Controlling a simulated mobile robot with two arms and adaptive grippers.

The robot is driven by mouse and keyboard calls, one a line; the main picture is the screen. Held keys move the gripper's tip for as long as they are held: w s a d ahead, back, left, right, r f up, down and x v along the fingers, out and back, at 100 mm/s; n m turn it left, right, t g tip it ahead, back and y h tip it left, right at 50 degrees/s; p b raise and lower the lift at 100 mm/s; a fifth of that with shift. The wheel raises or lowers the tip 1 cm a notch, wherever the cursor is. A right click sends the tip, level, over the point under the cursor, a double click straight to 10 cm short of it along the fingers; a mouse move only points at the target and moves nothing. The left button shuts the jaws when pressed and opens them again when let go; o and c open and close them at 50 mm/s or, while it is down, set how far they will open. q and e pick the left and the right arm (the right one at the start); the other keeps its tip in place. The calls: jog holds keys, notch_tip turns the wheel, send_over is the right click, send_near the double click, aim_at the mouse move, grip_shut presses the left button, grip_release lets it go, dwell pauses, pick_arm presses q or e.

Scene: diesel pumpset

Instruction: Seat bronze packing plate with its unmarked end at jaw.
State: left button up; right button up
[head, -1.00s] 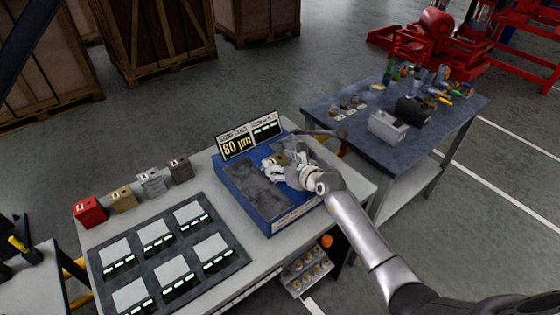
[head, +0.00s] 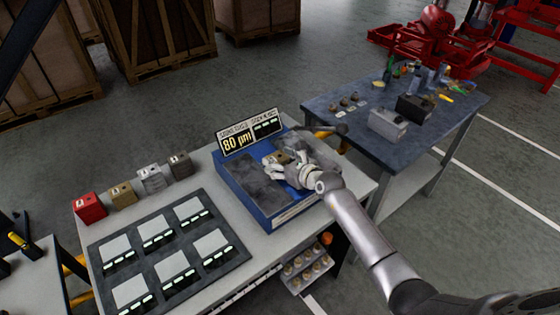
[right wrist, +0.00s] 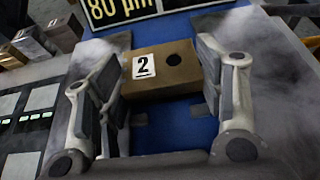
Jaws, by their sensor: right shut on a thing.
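The bronze packing plate (right wrist: 163,70) is a brown block with a white label "2" on its left part and a dark round hole on its right part, in the right wrist view. My right gripper (right wrist: 165,95) is shut on it, one finger at each end. The plate is over the blue channel between two grey slabs of the blue fixture (head: 291,222). I cannot tell whether it touches the fixture. In the head view, the gripper (head: 281,170) partly hides the plate (head: 279,157). My left gripper is not in view.
A display (head: 236,143) reading "80 µm" stands behind the fixture. Red (head: 90,208), tan (head: 122,195) and grey blocks stand left of it. A dark tray (head: 228,258) with several pale pads lies in front. A second table (head: 455,106) with tools stands at right.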

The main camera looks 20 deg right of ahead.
jog(key=shift+s+a+f, duration=0.1)
jog(key=shift+s+f, duration=0.15)
jog(key=shift+f, duration=0.3)
jog(key=shift+s+f, duration=0.2)
jog(key=shift+f, duration=0.45)
jog(key=o, duration=1.6)
jog(key=shift+w+a+g, duration=0.1)
jog(key=shift+a+g, duration=0.1)
jog(key=shift+g, duration=0.1)
jog(key=shift+c, duration=0.2)
jog(key=shift+d, duration=0.15)
jog(key=shift+f, duration=0.2)
jog(key=shift+d, duration=0.1)
jog(key=v, duration=0.4)
jog(key=r+v, duration=0.1)
jog(key=v, duration=0.7)
jog(key=shift+w+a+r, duration=0.25)
jog(key=shift+r, duration=0.2)
